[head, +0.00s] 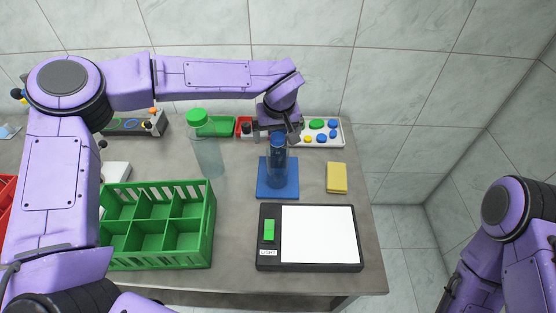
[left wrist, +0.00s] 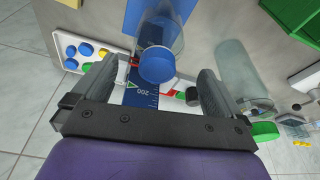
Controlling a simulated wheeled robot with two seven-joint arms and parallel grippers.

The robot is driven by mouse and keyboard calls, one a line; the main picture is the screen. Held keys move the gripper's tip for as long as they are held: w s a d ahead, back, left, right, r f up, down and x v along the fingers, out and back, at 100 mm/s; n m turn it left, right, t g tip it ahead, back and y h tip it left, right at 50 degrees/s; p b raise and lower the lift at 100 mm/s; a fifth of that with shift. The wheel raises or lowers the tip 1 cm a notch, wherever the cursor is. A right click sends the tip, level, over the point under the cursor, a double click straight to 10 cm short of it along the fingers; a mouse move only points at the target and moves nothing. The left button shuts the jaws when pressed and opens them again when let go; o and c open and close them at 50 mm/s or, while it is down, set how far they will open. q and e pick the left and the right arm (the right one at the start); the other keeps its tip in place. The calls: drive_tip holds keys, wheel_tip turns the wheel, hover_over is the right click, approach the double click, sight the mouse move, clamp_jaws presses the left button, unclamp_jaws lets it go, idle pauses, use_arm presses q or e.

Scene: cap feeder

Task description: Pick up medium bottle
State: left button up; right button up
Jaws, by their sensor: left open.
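A clear bottle with a blue cap (head: 278,170) stands upright on a blue square pad (head: 292,190). In the left wrist view its blue cap (left wrist: 157,64) shows between the fingers. My left gripper (head: 277,136) is open over the bottle's top, with one finger on each side and a gap to the cap. A larger clear bottle with a green cap (head: 209,155) stands to the left; it also shows in the left wrist view (left wrist: 238,75). Only part of my right arm shows at the lower right; its gripper is out of view.
A green divided crate (head: 207,232) stands at front left. A light panel (head: 318,235) lies in front of the pad, and a yellow block (head: 337,177) lies to its right. A white tray of coloured caps (head: 335,143) and a green bin (head: 217,125) stand behind.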

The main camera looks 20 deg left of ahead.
sight(277, 146)
use_arm(q)
drive_tip(key=shift+s+d+f+p, duration=0.1)
drive_tip(key=shift+f+p, duration=0.1)
drive_tip(key=shift+f, duration=0.15)
drive_tip(key=shift+s+f+p, duration=0.1)
drive_tip(key=shift+f+p, duration=0.05)
drive_tip(key=shift+f, duration=0.15)
drive_tip(key=x, duration=0.1)
drive_tip(key=p+x, duration=0.1)
drive_tip(key=x, duration=0.2)
drive_tip(key=shift+w+d+f, duration=0.15)
drive_tip(key=shift+w+f, duration=0.05)
drive_tip(key=shift+w, duration=0.05)
drive_tip(key=shift+w+f, duration=0.1)
drive_tip(key=shift+f, duration=0.2)
drive_tip(key=shift+r, duration=0.1)
drive_tip(key=c, duration=0.5)
clamp_jaws()
drive_tip(key=shift+r, duration=0.1)
